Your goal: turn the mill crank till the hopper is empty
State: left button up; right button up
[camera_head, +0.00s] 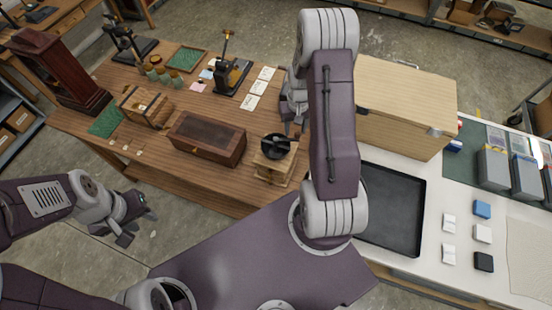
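The mill (272,166) stands near the front right edge of the wooden table, a small wooden box with a dark round hopper (275,146) on top. Its crank is too small to make out for certain, and the hopper's contents cannot be seen. My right arm rises in front and hides part of the view. My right gripper (293,103) is behind that arm, above the table just beyond the mill; its fingers are mostly hidden. My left gripper (138,218) is off the table's front left, its fingers apart and empty, far from the mill.
A dark-lidded box (207,138) stands left of the mill. A clock case (62,72), a small crate (145,105) and a black press (232,75) stand further off. At right, a large wooden box (405,100) and black tray (392,208) crowd the white table.

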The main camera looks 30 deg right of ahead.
notch_tip(320, 180, up, 7)
jog(key=p, duration=0.5)
jog(key=shift+p, duration=0.35)
jog(key=s+a+f+n+b, duration=0.2)
jog(key=s+a+f+b, duration=0.3)
jog(key=a+b, duration=0.3)
jog(key=s+a+f+n+t+b, duration=0.1)
jog(key=s+a+f+b, duration=0.4)
jog(key=b, duration=0.9)
jog(key=a+f+n, duration=0.1)
jog(key=a+f, duration=0.1)
jog(key=a, duration=0.1)
jog(key=shift+s+a+b, duration=0.15)
jog(key=shift+a+b, duration=0.15)
jog(key=shift+a, duration=0.05)
jog(key=shift+a+f, duration=0.1)
